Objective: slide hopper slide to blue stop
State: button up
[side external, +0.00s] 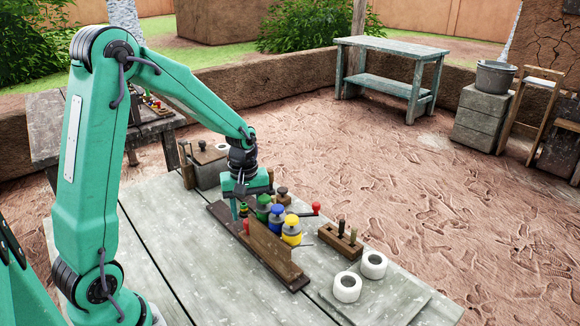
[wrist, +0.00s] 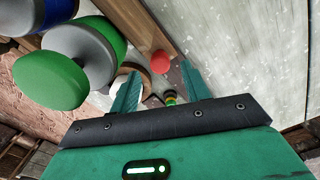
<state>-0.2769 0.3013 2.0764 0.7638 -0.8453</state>
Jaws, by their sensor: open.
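A long dark wooden board (side external: 292,283) lies on the table with an upright brown plank (side external: 275,252) along it. A small red knob (side external: 245,227) stands at the plank's far end; it looks like the slide's handle. Green (side external: 263,203), blue (side external: 277,214) and yellow (side external: 291,230) stops with grey bodies stand in a row beside the plank. My gripper (side external: 242,209) points down near the red knob and the green stop. In the wrist view its fingers are apart and empty, with the red knob (wrist: 160,63) near the gap; contact cannot be told.
A red-balled lever (side external: 316,208) sticks out behind the stops. A wooden block with pegs (side external: 341,238) and two white rings (side external: 347,287) stand to the right. A box (side external: 207,165) is behind my gripper. The table's front left is clear.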

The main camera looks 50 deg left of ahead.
jog(key=shift+f, duration=1.55)
jog(key=shift+c, duration=0.5)
grip_shut()
